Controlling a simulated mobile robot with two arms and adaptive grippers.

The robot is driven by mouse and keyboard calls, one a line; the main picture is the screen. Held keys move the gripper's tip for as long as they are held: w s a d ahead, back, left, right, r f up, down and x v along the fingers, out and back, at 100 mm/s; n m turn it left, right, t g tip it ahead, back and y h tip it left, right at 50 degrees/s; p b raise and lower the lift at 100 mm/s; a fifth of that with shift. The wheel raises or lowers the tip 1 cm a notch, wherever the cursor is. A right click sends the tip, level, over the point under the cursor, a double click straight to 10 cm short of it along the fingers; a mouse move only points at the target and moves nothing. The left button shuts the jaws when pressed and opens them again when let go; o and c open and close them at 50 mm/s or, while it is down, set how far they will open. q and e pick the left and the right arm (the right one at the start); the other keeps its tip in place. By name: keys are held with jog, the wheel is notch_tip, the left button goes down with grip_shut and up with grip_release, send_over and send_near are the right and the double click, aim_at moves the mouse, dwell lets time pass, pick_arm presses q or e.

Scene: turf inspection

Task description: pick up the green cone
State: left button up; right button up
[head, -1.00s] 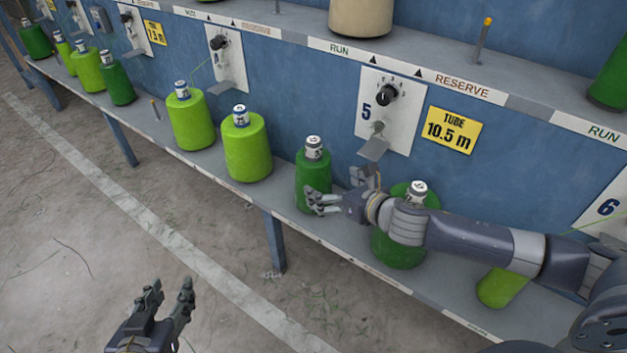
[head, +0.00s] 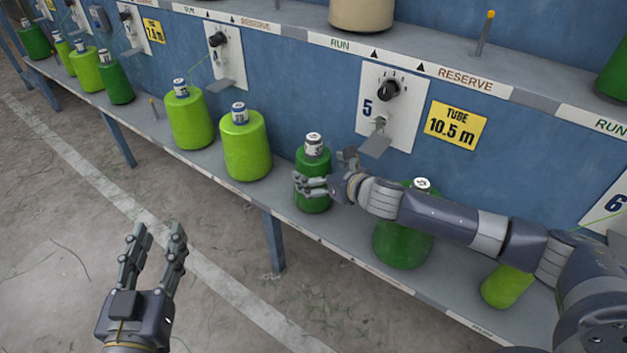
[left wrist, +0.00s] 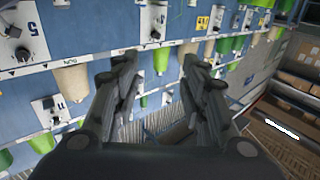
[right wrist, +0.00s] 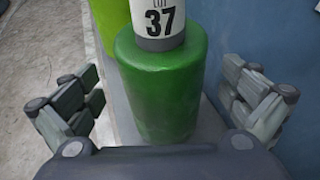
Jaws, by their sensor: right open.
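The green cone is a dark green thread spool (head: 313,203) with a white and grey top, standing upright on the lower shelf below the dial marked 5. It fills the middle of the right wrist view (right wrist: 163,85), where its label reads 37. My right gripper (head: 312,185) is open with its fingers on either side of the spool; in the right wrist view a gap shows between each finger and the spool. My left gripper (head: 155,240) is open and empty over the floor, in front of the shelf; its spread fingers also show in the left wrist view (left wrist: 160,85).
A lime spool (head: 246,147) stands left of the green cone. Another dark green spool (head: 402,243) stands right, partly behind my right arm. A flap (head: 376,145) juts from the panel above. The floor (head: 60,250) in front is clear.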

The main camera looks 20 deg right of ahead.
jog(key=b+x, duration=0.1)
jog(key=x, duration=0.2)
jog(key=shift+d+r, duration=0.1)
jog(key=shift+r, duration=0.05)
pick_arm(q)
notch_tip(320, 180, up, 7)
jog(key=s+t+h, duration=0.1)
jog(key=t, duration=0.2)
jog(key=shift+d+f+t, duration=0.2)
jog(key=shift+d+t, duration=0.1)
jog(key=shift+t, duration=0.1)
pick_arm(e)
jog(key=shift+w, duration=0.3)
jog(key=c, duration=1.4)
jog(key=shift+c, duration=1)
pick_arm(q)
jog(key=shift+f, duration=0.1)
pick_arm(e)
jog(key=shift+r, duration=0.1)
